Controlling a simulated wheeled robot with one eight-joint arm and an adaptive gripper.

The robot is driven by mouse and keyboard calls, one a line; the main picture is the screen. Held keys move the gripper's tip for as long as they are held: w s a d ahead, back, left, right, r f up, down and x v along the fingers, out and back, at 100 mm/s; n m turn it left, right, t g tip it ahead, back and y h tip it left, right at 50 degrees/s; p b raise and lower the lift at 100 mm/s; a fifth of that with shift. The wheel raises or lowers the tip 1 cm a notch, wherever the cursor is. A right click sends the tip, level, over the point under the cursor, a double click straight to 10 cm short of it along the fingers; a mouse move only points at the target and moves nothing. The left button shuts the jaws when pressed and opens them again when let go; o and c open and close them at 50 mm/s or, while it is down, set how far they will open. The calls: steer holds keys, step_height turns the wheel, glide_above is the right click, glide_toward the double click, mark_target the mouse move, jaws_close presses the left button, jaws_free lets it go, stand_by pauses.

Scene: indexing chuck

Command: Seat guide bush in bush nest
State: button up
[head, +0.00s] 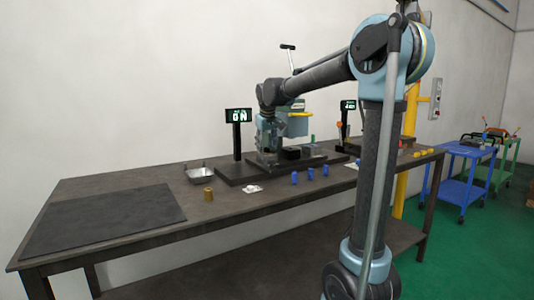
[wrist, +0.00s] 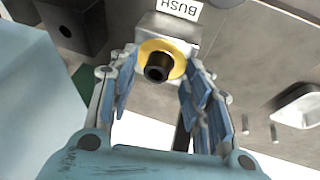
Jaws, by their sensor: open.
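A brass-coloured ring with a flange (wrist: 175,68), which looks like the guide bush, sits at a grey metal block (wrist: 186,28) marked BUSH, the bush nest. A short black cylinder (wrist: 157,70) shows at the ring's middle; I cannot tell if it is a pin or the bore. My gripper (wrist: 160,84) is open, with one finger on each side of the ring and gaps visible between. In the head view my gripper (head: 269,152) is low over the dark fixture, and the bush there is hidden. How deep the bush sits is not clear.
A loose brass cylinder (head: 208,194) stands on the bench near a metal tray (head: 200,174). Several blue pegs (head: 310,173) stand along the front. A dark mat (head: 105,219) covers the left end.

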jaws_close()
steer(key=shift+r+g+y, duration=0.6)
steer(key=shift+r+y, duration=0.4)
steer(key=shift+r, duration=3.85)
steer(key=shift+w+d+f, duration=0.1)
steer(key=shift+d+f, duration=0.05)
steer(key=shift+f, duration=1.45)
steer(key=shift+w+d+f, duration=0.1)
steer(key=shift+f, duration=1.55)
steer(key=shift+w+d+f, duration=0.1)
steer(key=shift+d+f, duration=0.05)
steer(key=shift+f, duration=1.45)
